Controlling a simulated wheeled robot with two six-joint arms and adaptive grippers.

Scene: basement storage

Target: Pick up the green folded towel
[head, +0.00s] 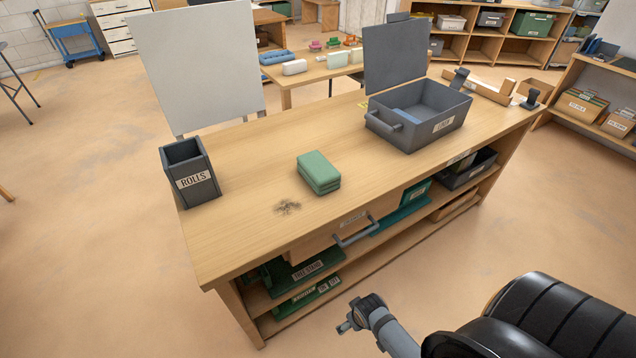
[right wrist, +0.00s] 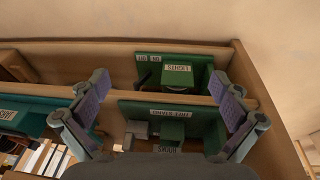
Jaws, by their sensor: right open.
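The green folded towel (head: 319,171) lies flat as a thick stack on the wooden workbench top (head: 240,215), near its middle. Nothing touches it from above. My right gripper (right wrist: 157,88) is open and empty in the right wrist view, its two fingers wide apart, facing the bench's lower shelves. The towel is not in that view. In the head view my right arm's grey end is low, in front of the bench and below the level of its top. My left gripper is in no view.
A dark ROLLS bin (head: 190,175) stands left of the towel, and a grey handled LINEN bin (head: 420,112) stands to its right. A dark stain (head: 288,207) is beside the towel. A drawer handle (head: 356,232) juts from the bench front.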

